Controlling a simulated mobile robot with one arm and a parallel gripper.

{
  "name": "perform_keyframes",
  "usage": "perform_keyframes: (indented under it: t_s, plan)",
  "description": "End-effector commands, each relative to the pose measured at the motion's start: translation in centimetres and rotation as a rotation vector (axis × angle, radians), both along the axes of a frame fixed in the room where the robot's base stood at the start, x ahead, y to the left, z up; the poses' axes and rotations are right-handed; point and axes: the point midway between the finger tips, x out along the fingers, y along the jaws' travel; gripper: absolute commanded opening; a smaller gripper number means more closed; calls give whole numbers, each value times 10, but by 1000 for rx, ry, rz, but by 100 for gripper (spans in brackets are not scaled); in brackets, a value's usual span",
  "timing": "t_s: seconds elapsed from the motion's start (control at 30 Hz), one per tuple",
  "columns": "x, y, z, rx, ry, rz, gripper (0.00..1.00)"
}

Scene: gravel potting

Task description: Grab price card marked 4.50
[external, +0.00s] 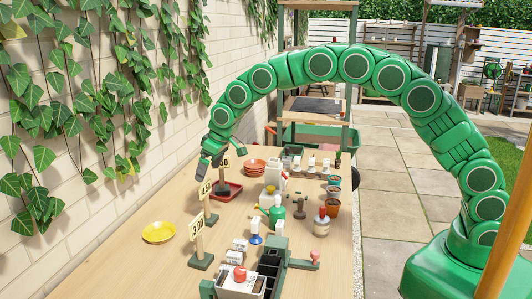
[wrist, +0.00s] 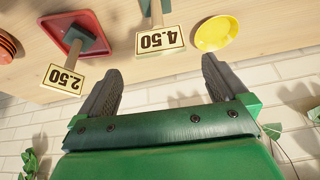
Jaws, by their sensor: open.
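The price card marked 4.50 (wrist: 160,41) is a cream card with a dark border, on a post whose foot is cut off at the top of the wrist view. In the external view the same card (external: 206,189) stands near the wall side of the table. My gripper (wrist: 162,77) is open, with its two dark fingers spread apart and nothing between them. The card shows beyond the fingertips, between the two fingers in the picture, apart from them. In the external view my gripper (external: 204,163) hangs just above and behind the card.
A card marked 2.50 (wrist: 64,78) stands close by, its green foot in a red tray (wrist: 52,22). Another card (external: 197,226) stands nearer the camera. A yellow dish (wrist: 217,33) is beside the 4.50 card. Bottles and pots crowd the right; the brick wall (external: 130,185) is close.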

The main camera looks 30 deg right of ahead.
Motion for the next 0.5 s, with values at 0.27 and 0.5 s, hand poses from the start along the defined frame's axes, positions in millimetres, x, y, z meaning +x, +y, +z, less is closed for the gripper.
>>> perform_keyframes:
  t_s: [0.27, 0.5]
  plan:
    - [4, 4, -16, 1, -1, 0, 100]
    - [8, 9, -46, -2, 2, 0, 100]
